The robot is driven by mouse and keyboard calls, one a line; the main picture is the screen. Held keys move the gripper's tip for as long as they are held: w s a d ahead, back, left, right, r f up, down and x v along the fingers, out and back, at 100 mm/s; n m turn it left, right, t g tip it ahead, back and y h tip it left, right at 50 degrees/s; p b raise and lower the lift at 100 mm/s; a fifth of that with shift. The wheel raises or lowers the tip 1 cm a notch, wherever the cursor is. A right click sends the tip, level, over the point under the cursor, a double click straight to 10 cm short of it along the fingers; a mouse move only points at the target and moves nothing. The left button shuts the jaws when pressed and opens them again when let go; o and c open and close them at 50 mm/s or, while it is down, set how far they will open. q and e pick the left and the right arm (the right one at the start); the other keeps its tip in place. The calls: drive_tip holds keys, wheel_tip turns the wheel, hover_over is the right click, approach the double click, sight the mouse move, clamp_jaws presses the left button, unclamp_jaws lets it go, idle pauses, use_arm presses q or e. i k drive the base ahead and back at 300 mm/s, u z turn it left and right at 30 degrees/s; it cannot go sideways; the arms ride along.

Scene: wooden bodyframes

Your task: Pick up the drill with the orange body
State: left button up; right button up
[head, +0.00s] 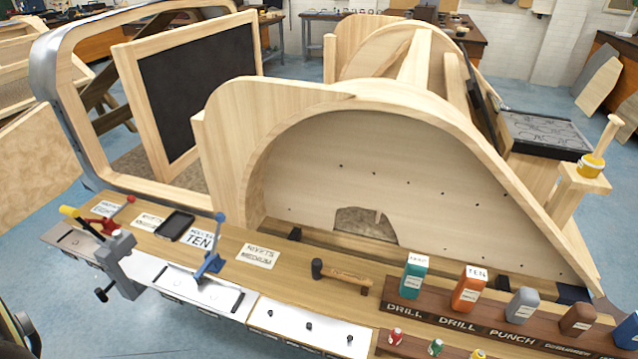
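The orange-bodied drill (467,294) stands upright in a dark brown labelled rack (436,318) at the lower right of the head view. Its top is white with the word "TEN", and a small pale label is on its front. The rack's front reads "DRILL" below it. A teal-bodied tool (412,281) stands to its left, also above a "DRILL" label, and a grey one (522,305) stands to its right. The drill's lower end is hidden in the rack. Neither of my grippers can be made out in the head view.
A brown tool (577,320) stands further right in the rack. Small coloured bottles (396,337) stand in front of it. A black-headed hammer (340,274) lies to the left on the wooden bench. A large curved wooden bodyframe (300,150) rises behind. A grey vise-like device (118,262) stands far left.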

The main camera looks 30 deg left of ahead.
sight(471, 284)
drive_tip(key=u, duration=1.7)
drive_tip(key=k, duration=0.1)
drive_tip(key=z, duration=3.9)
drive_tip(key=k, duration=0.45)
drive_tip(key=u, duration=0.9)
